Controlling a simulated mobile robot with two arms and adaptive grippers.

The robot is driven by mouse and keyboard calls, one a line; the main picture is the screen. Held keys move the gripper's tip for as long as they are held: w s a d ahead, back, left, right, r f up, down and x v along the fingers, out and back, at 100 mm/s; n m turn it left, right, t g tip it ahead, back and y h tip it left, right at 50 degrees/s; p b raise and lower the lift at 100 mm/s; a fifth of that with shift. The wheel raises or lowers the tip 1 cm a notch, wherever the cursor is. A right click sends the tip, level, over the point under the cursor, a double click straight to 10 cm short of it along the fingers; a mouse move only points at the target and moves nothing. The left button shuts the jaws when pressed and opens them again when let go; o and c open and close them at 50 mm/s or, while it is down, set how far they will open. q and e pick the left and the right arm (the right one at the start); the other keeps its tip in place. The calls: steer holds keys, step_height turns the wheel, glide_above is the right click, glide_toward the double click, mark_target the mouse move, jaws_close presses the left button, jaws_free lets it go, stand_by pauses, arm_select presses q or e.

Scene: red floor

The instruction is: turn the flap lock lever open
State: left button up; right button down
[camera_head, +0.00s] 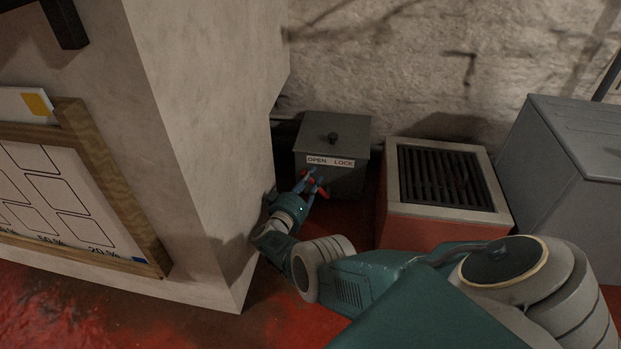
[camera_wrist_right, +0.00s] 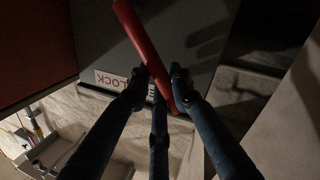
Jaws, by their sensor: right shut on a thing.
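The flap lock is a grey box (camera_head: 345,133) with a round dark knob on top and a white label (camera_head: 331,162) reading OPEN and LOCK. Its red lever (camera_head: 322,191) shows in small part at the box front, among my fingers. My right gripper (camera_head: 314,184) reaches the front of the box, shut on the lever. In the right wrist view the red lever (camera_wrist_right: 137,40) runs slantwise between the blue fingers of my gripper (camera_wrist_right: 158,82). The label (camera_wrist_right: 122,83) shows upside down there, partly hidden by the fingers. My left gripper is not in view.
A red and cream box with a dark grille (camera_head: 443,176) stands right of the lock box. A larger grey cabinet (camera_head: 570,140) is at the far right. A pale pillar (camera_head: 200,130) with a wood-framed board (camera_head: 110,190) stands close on the left.

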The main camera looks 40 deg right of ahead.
steer(key=shift+a+f, duration=0.2)
steer(key=shift+a, duration=0.05)
steer(key=c, duration=1.5)
jaws_free()
steer(key=shift+c, duration=0.2)
steer(key=shift+r, duration=0.1)
steer(key=shift+d, duration=0.1)
steer(key=shift+w+r, duration=0.1)
steer(key=shift+r, duration=0.05)
steer(key=shift+r, duration=4.85)
